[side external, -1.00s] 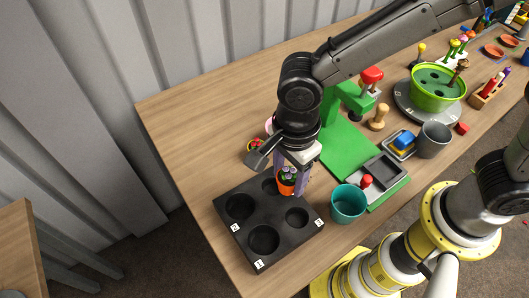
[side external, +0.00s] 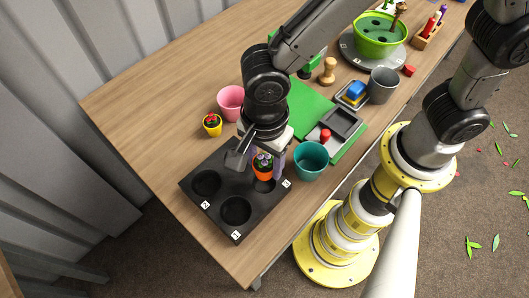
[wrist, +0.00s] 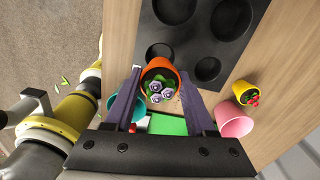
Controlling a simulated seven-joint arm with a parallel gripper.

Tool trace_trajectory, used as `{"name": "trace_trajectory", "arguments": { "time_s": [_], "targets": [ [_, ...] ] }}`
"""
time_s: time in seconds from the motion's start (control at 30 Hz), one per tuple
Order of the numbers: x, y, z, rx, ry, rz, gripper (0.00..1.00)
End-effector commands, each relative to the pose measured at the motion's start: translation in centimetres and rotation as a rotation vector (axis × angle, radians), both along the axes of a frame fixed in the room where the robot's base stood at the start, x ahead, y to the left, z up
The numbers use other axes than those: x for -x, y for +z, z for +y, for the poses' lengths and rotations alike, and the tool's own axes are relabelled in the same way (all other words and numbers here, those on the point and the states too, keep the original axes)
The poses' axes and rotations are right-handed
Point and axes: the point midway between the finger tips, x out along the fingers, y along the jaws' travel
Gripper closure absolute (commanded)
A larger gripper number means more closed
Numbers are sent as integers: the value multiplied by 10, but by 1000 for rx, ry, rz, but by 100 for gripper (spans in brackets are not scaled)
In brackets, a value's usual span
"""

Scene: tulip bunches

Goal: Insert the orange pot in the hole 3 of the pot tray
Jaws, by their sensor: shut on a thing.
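The orange pot (side external: 263,174), holding purple flowers with green leaves, is upright between the purple fingers of my gripper (side external: 264,160). In the wrist view the orange pot (wrist: 149,68) also sits between both fingers (wrist: 161,78). The black pot tray (side external: 262,207) has round holes, with labels 1, 2 and 3 on its edges. The pot is over the tray's right part, near label 3 (side external: 286,183). In the wrist view the pot overlaps the near edge of one hole (wrist: 160,51). I cannot tell whether its base is in the hole. The other visible holes are empty.
A teal pot (side external: 311,160) stands close to the tray's right side. A yellow pot with a red flower (side external: 212,127) and a pink pot (side external: 230,102) stand behind it. A green board (side external: 310,102) and a grey pot (side external: 382,85) are farther right.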

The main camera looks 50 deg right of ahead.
Motion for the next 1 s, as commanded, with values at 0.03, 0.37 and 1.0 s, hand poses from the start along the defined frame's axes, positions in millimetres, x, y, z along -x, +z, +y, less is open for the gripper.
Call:
{"name": "trace_trajectory", "arguments": {
  "time_s": [0.03, 0.37, 1.0],
  "targets": [
    [0, -5, 0, 1, 0, 1, 100],
    [0, -28, 0, 1, 0, 1, 100],
    [0, -33, 0, -1, 0, -1, 100]
  ]
}}
